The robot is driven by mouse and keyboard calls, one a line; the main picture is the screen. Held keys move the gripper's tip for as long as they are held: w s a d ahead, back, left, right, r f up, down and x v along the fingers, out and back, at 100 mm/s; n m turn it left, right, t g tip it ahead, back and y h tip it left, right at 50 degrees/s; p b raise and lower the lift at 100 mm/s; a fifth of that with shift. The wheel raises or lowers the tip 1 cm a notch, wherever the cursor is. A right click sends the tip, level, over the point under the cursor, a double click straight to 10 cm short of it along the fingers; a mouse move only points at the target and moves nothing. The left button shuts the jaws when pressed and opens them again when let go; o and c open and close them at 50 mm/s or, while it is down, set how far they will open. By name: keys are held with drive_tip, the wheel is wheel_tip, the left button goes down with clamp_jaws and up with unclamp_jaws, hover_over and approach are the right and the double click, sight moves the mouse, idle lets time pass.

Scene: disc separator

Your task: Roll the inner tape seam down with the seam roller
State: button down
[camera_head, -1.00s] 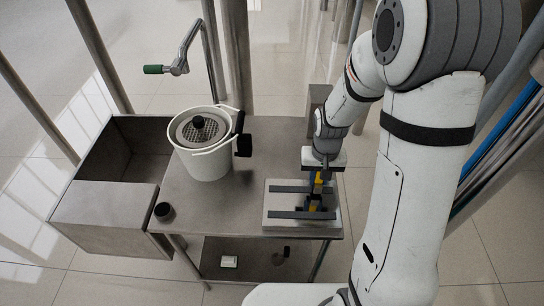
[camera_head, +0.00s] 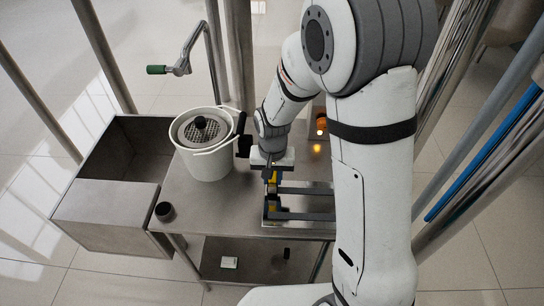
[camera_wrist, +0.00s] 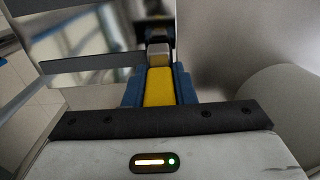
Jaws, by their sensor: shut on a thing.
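My gripper (camera_head: 271,193) is at the left end of a metal plate (camera_head: 315,202) on the steel table, pointing down. Two dark parallel strips (camera_head: 305,190) cross the plate, and one dark strip shows in the wrist view (camera_wrist: 90,64). My gripper's blue fingers (camera_wrist: 158,90) are shut on a yellow handle (camera_wrist: 159,84), which appears to be the seam roller's. A pale block-like end (camera_wrist: 158,55) shows beyond the handle. I cannot tell whether the roller touches a strip. The inner seam cannot be told apart here.
A white pail (camera_head: 205,160) with a perforated disc stands left of my gripper, its dark side part (camera_head: 243,145) close to my wrist. A small dark cup (camera_head: 164,211) stands at the table's left edge, beside a steel basin (camera_head: 105,210).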

wheel_tip(320, 180, up, 8)
drive_tip(key=p, duration=0.4)
drive_tip(key=shift+d, duration=0.15)
drive_tip(key=shift+f, duration=0.1)
